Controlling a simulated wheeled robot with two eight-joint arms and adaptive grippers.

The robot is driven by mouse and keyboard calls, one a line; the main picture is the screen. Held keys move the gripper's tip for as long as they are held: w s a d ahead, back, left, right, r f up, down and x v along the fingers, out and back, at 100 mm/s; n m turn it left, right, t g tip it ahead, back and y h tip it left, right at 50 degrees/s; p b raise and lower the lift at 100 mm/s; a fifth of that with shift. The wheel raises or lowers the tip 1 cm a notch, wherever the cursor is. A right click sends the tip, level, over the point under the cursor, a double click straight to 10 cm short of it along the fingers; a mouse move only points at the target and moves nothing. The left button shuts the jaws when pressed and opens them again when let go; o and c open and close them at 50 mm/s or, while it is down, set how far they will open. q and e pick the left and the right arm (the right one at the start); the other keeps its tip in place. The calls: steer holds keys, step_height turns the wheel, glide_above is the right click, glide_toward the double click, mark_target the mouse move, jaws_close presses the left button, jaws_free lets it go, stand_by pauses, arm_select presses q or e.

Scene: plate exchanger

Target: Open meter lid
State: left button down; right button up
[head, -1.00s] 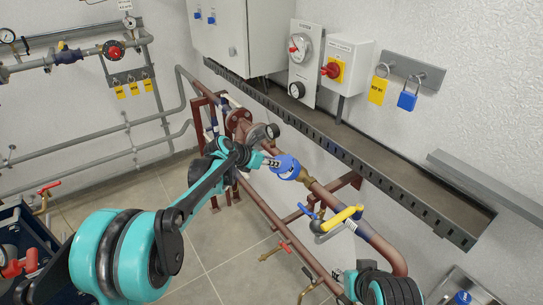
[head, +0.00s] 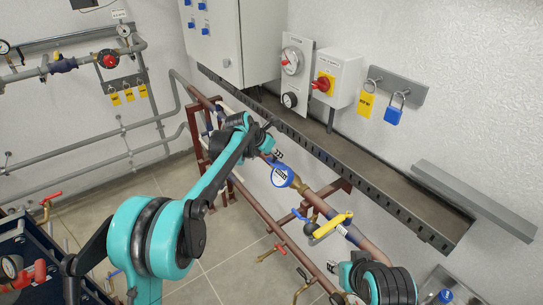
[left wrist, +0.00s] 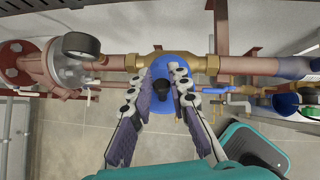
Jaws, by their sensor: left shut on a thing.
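The water meter (head: 281,175) is a round blue body on the copper pipe. In the head view it shows a pale marked face inside a blue rim. My left gripper (head: 271,155) is at its upper left edge. In the left wrist view my left gripper's fingers (left wrist: 161,80) stand on either side of a small dark piece over the blue meter (left wrist: 161,118), shut on what seems to be its lid. The hinge and exact grip are hidden. My right arm is at the lower right of the head view; a small part of its gripper (head: 333,267) shows, jaws unclear.
A yellow-handled valve (head: 332,226) sits on the pipe to the right of the meter. A pressure gauge (left wrist: 81,46) stands to its left. A grey cable tray (head: 345,155) runs along the wall above.

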arm_select(q)
steer(key=shift+w+d+r, duration=0.25)
steer(key=shift+w+d, duration=0.05)
steer(key=shift+d, duration=0.45)
steer(key=c, duration=1.6)
jaws_free()
steer(key=shift+o, duration=0.8)
steer(key=shift+w+d+f, duration=0.15)
steer(key=shift+d, duration=0.1)
steer(key=shift+s+a+r, duration=0.2)
steer(key=shift+a+r, duration=0.15)
steer(key=shift+a, duration=0.1)
steer(key=v, duration=1.1)
steer(key=shift+d, duration=0.2)
steer(key=shift+s, duration=0.1)
